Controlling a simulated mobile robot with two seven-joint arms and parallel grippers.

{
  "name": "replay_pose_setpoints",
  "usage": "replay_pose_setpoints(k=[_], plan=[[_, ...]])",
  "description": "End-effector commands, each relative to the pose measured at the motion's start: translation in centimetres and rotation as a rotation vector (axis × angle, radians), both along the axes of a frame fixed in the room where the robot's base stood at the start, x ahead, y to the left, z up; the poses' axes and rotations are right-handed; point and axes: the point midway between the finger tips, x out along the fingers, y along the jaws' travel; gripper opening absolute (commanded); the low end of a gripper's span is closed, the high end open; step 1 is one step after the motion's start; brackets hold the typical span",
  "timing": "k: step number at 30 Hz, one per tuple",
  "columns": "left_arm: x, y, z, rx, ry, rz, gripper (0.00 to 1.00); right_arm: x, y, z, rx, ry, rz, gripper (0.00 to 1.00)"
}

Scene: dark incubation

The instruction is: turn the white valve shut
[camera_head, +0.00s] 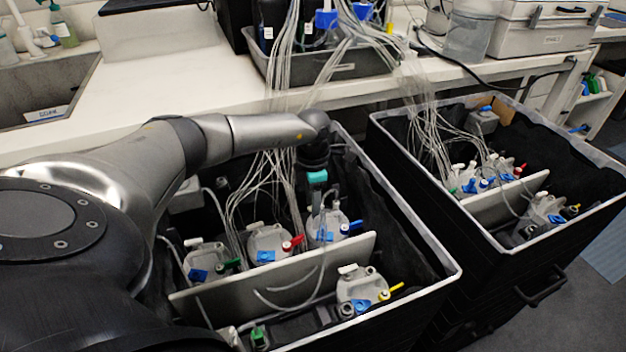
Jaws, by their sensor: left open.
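My left gripper (316,176) hangs pointing down from my left arm, inside the near black bin. A teal part shows at its tip, and it is open. It is above and slightly behind the back-right bottle cap (327,223), which has a blue handle. Contact with the cap cannot be told. Small white valve handles stand on several grey caps: on the left cap (193,242), the middle cap with the red handle (256,226) and the front cap with the yellow handle (347,269). Which one is the task's white valve is unclear. My right gripper is out of view.
The near bin has a raised rim (452,272) and a grey divider (290,280). Thin clear tubes (263,185) run from the caps up to a bench tray (350,68). A second bin (585,205) with similar caps stands at right. The white bench (170,92) lies behind.

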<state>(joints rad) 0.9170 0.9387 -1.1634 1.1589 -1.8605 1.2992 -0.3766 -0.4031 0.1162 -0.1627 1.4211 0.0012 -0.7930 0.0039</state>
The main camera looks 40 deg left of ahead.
Motion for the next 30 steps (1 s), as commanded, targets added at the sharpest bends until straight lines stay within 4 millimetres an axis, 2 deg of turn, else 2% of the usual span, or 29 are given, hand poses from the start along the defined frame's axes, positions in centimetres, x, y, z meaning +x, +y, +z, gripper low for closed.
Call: replay_pose_setpoints(k=[8, 21, 30], plan=[[-0.1, 0.3, 2.1, -0.001, -0.001, 0.003, 0.48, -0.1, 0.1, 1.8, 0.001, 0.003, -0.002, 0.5], [-0.2, 1.0, 6.8, 0.0, -0.002, 0.01, 0.48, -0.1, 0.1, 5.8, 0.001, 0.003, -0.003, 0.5], [-0.3, 1.3, 8.0, 0.0, -0.002, 0.013, 0.48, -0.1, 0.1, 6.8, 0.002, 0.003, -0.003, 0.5]])
